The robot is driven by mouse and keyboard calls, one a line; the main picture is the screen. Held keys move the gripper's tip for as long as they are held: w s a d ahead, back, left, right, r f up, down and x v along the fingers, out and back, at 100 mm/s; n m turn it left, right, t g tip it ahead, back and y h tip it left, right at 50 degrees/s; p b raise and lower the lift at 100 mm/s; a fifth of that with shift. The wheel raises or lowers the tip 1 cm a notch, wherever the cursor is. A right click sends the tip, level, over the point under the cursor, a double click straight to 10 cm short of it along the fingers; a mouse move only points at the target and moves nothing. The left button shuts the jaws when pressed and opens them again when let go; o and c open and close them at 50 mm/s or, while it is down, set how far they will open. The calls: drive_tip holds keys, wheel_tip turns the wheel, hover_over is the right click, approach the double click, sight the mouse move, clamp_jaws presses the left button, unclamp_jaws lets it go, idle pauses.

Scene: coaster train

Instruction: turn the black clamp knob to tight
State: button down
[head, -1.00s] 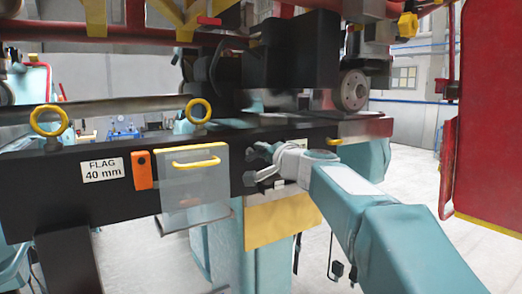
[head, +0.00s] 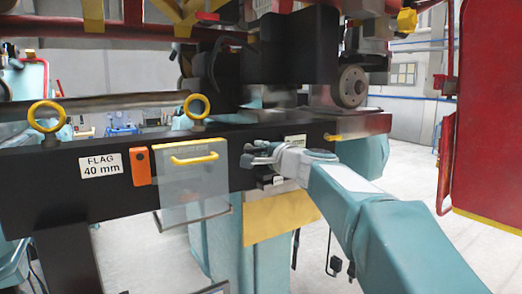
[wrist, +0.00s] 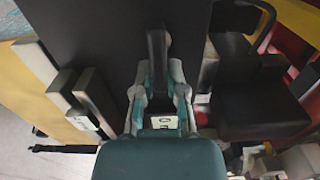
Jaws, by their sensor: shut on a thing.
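The black clamp knob (wrist: 157,48) shows in the wrist view as a narrow upright bar against the dark beam face. My gripper (wrist: 158,75) is shut on it, with one finger on each side. In the head view my gripper (head: 250,155) is at the front face of the black beam (head: 70,185), right of the clear panel. The knob is hidden or too small to tell there. Its tight or loose marking is not readable.
A clear panel with a yellow handle (head: 195,160), an orange block (head: 141,167) and a "FLAG 40 mm" label (head: 101,165) are on the beam to the left. Yellow rings (head: 197,106) stand on top. A red panel (head: 490,110) is at the right.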

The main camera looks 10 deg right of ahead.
drive_tip(key=shift+f, duration=0.3)
drive_tip(key=c, duration=0.7)
unclamp_jaws()
drive_tip(key=shift+w, duration=0.1)
drive_tip(key=shift+r, duration=0.1)
drive_tip(key=shift+s+d, duration=0.15)
drive_tip(key=shift+s, duration=0.3)
drive_tip(key=v, duration=1.1)
